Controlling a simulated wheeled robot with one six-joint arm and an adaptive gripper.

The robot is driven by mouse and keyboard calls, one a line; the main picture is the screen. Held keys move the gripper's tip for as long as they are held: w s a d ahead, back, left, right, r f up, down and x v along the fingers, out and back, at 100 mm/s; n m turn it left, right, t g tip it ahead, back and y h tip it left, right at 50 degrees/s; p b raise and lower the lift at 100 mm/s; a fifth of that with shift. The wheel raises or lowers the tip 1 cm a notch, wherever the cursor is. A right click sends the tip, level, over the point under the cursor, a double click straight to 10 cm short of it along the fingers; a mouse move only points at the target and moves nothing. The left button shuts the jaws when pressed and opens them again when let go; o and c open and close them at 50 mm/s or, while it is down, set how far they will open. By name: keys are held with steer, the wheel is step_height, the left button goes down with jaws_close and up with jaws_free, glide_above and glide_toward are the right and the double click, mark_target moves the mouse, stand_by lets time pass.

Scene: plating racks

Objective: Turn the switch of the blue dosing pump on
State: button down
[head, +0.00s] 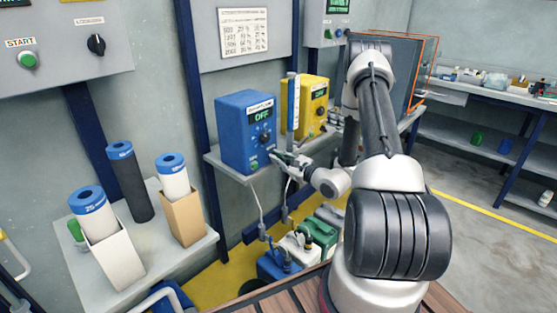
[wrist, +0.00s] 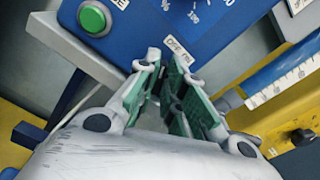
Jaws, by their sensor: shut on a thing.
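The blue dosing pump (head: 243,132) stands on a grey wall shelf in the head view, and its display (head: 262,115) reads OFF. My gripper (head: 277,157) is at the lower right of the pump's front face. In the wrist view my gripper (wrist: 169,62) has its green-padded fingers just below the "OFF ON" label (wrist: 179,51) on the blue pump (wrist: 150,25). The fingers are shut on the pump's switch, which they mostly hide, so its position cannot be told. A green button (wrist: 94,19) sits left of the fingers.
A yellow pump (head: 316,98) with a clear graduated tube (head: 293,103) stands close right of the blue pump. Canisters (head: 298,248) and hoses are below the shelf. A side table (head: 143,262) with filter cartridges stands at left. The floor (head: 480,240) at right is clear.

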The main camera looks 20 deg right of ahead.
steer(key=m, duration=1.2)
steer(key=shift+w+d+f, duration=0.1)
steer(key=shift+d, duration=0.25)
steer(key=shift+m, duration=0.3)
steer(key=c, duration=1.5)
jaws_free()
steer(key=shift+d, duration=0.1)
steer(key=v, duration=1.2)
